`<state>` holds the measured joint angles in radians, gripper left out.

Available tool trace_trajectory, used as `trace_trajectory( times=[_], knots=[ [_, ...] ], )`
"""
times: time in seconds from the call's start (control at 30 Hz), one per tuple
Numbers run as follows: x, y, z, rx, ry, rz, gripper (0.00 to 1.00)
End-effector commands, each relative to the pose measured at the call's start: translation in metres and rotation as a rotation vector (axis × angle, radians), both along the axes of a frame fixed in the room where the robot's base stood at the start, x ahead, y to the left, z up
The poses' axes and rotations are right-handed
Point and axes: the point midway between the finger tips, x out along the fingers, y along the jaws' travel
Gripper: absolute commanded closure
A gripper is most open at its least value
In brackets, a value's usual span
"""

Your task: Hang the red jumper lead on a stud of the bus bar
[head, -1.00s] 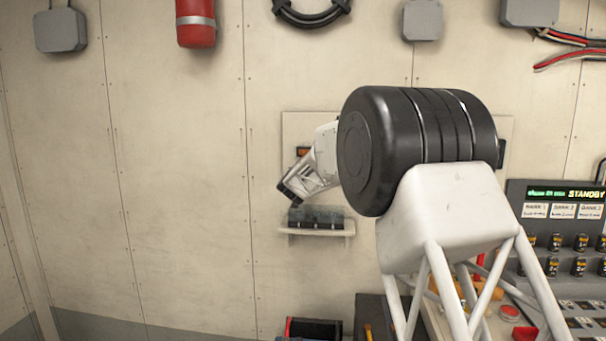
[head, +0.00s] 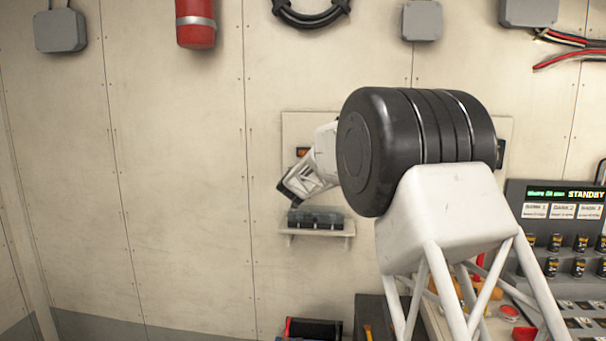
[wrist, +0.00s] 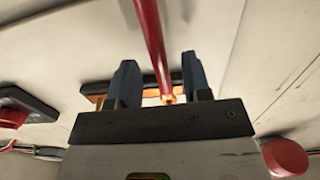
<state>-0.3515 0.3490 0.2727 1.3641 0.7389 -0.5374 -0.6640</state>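The red jumper lead (wrist: 152,40) shows in the wrist view as a red rod-like length running from the top edge down between my two fingers. Its lower end has a copper-coloured tip. My gripper (wrist: 158,80) has its blue-grey fingers apart, with a visible gap on each side of the lead. An orange-copper strip on a dark base (wrist: 97,90), likely the bus bar, lies behind the fingers. I cannot tell whether the lead's end sits on a stud. In the head view my gripper (head: 288,192) is beside the wall panel; the lead is hidden there, and my arm covers most of the panel.
A small wall shelf (head: 316,232) with a dark box (head: 316,217) is just below my gripper. A console (head: 560,215) stands at the right and an open bin (head: 313,328) below. A red knob (wrist: 12,117) and a red round object (wrist: 285,158) flank my gripper.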

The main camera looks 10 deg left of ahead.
Motion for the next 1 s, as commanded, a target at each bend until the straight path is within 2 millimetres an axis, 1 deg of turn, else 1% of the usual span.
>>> trace_trajectory(
  times=[0.27,0.47,0.67,1.0],
  knots=[
    [-0.001,0.0,0.0,0.0,0.0,0.0,0.55],
    [-0.007,0.0,0.0,0.0,0.0,0.0,0.55],
    [-0.022,0.0,0.0,0.0,0.001,0.001,0.55],
    [-0.056,0.0,0.001,-0.001,0.0,0.0,0.55]
  ],
)
